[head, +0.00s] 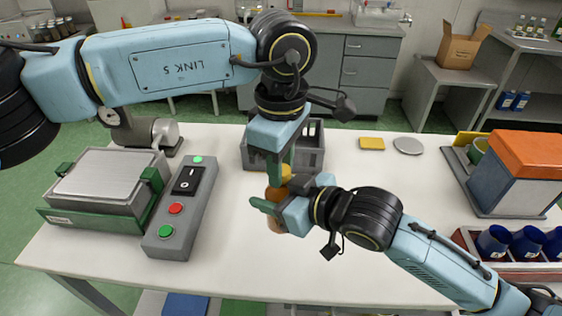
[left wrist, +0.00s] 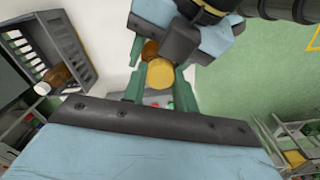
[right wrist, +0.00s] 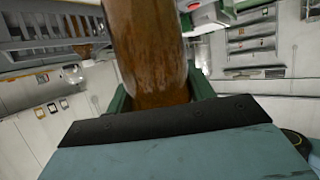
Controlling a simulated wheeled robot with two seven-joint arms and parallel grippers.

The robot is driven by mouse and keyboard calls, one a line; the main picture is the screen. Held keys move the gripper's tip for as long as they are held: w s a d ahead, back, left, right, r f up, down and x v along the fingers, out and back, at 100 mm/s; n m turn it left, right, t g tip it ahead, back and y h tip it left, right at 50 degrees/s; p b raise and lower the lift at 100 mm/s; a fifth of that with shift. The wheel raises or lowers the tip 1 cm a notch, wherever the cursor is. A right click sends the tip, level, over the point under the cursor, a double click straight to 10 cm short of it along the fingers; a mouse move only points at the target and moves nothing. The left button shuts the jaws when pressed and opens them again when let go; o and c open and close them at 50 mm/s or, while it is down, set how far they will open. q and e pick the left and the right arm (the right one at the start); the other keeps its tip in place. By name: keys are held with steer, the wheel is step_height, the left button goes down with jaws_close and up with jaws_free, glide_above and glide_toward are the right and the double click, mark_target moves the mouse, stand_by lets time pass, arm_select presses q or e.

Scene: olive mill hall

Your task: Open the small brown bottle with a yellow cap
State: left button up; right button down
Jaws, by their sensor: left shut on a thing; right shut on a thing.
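The small brown bottle (head: 276,193) is in the air above the white table, with its yellow cap (head: 286,171) at the top. My right gripper (head: 272,207) is shut on the bottle's body from the right; the brown body (right wrist: 147,50) fills the middle of the right wrist view between green fingers. My left gripper (head: 284,168) reaches down from above and is shut on the yellow cap, which shows between its fingers in the left wrist view (left wrist: 160,74). The cap appears to be at the bottle's neck; whether it has loosened cannot be told.
A grey crate (head: 257,155) stands behind the grippers; another brown bottle (left wrist: 56,77) with a white cap is at it. A button box (head: 180,212) is left, blue cups (head: 527,242) right. A yellow block (head: 371,143) and grey disc (head: 408,146) lie at the back.

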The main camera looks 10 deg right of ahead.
arm_select(q)
steer(key=n, duration=0.2)
steer(key=shift+n, duration=0.4)
steer(key=shift+r, duration=0.15)
steer(key=shift+r, duration=1)
